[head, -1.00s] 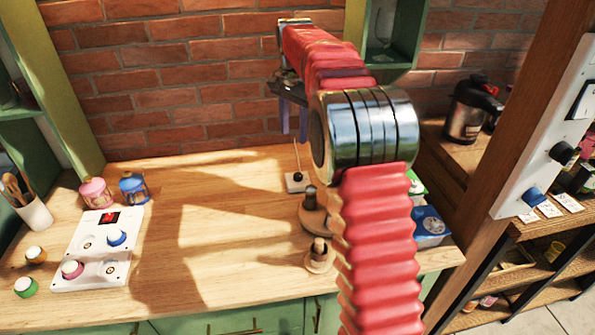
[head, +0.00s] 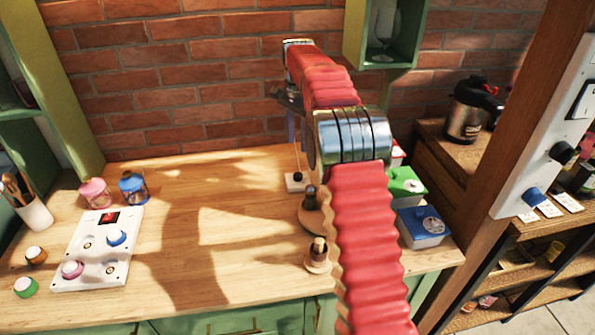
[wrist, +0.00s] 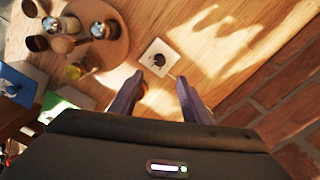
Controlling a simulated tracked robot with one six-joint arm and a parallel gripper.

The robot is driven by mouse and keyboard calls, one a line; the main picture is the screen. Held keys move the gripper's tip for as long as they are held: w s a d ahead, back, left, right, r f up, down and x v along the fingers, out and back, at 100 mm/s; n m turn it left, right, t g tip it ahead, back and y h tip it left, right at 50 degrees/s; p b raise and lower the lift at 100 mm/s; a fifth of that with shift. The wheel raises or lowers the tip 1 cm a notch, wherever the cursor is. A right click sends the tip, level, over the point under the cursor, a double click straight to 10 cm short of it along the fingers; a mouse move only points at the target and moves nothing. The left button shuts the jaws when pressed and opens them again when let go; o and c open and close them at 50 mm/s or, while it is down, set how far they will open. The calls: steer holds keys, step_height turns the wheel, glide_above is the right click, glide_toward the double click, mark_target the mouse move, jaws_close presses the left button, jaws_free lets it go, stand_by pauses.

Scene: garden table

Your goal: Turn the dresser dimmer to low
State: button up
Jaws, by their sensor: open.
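A small square white plate with a dark round knob (head: 297,182) lies on the wooden top, right of its middle. A thin pale rod shows above it. The plate also shows in the wrist view (wrist: 157,58), just beyond my fingertips. No label shows, so I cannot tell for sure that it is the dresser dimmer. My gripper (wrist: 160,80) is open and empty, its two purple-grey fingers apart on either side of the line to the plate. In the head view my gripper (head: 291,130) is partly hidden behind my arm, above and behind the plate.
A round wooden stand (head: 313,219) with knobbed pieces and a blue box (head: 424,228) stand to the right. A switch panel (head: 545,130) is on the right post. The middle of the top is clear.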

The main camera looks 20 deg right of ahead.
mark_target(298, 174)
step_height(298, 174, down, 13)
steer(key=shift+r, duration=0.2)
stand_by(0.3)
steer(key=c, duration=1)
